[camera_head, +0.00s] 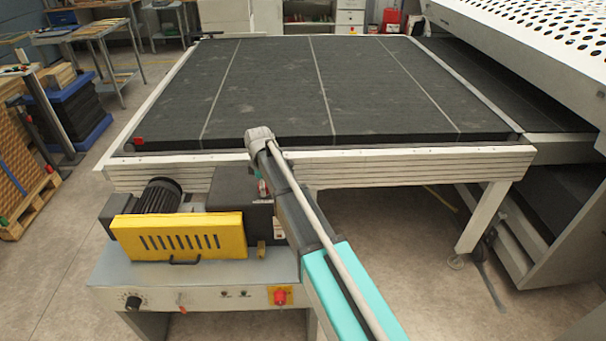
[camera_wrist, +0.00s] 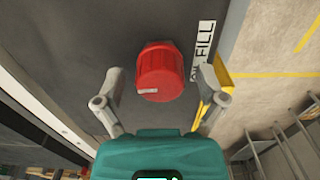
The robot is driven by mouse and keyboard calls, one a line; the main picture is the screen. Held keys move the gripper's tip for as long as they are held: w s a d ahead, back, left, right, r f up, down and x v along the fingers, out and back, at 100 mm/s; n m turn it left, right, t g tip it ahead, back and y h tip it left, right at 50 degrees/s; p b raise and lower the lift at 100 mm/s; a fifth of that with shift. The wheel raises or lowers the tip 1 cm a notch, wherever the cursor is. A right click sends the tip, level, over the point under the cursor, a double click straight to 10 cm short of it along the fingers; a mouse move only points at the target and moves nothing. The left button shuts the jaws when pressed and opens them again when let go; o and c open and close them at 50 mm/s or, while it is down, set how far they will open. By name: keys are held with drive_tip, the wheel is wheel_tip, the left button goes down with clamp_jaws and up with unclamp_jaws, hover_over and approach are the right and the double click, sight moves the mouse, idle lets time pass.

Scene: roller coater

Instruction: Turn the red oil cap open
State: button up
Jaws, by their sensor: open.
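The red oil cap (camera_wrist: 160,72) shows in the wrist view, on a dark grey housing face beside a white "FILL" label (camera_wrist: 203,50) that is partly covered by a finger. My gripper (camera_wrist: 160,85) is open, with one grey finger on each side of the cap's lower part. A gap shows between each finger and the cap; I cannot tell how deep the fingers reach. In the head view my arm runs up from the bottom past the dark housing (camera_head: 230,190). The cap and my fingers are mostly hidden there, with only a small bit of red beside the arm.
A yellow motor guard (camera_head: 178,236) and a black motor (camera_head: 160,194) stand left of the arm. The control box below has a red emergency button (camera_head: 280,297). A wide conveyor table (camera_head: 320,85) lies behind. Open floor (camera_head: 400,260) lies to the right.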

drive_tip(key=m, duration=0.9)
drive_tip(key=shift+m, duration=0.3)
drive_tip(key=m, duration=0.8)
drive_tip(key=shift+m, duration=0.4)
drive_tip(key=m, duration=0.4)
drive_tip(key=shift+m, duration=0.3)
drive_tip(key=m, duration=0.9)
drive_tip(key=shift+m, duration=0.3)
drive_tip(key=m, duration=0.3)
drive_tip(key=shift+r+m, duration=0.15)
drive_tip(key=shift+m, duration=0.25)
wheel_tip(320, 180, up, 14)
drive_tip(key=p, duration=1.4)
drive_tip(key=s+d+n, duration=0.9)
drive_tip(key=s+d, duration=0.2)
drive_tip(key=d, duration=0.2)
drive_tip(key=shift+d+f+n, duration=0.25)
drive_tip(key=shift+d+n, duration=0.15)
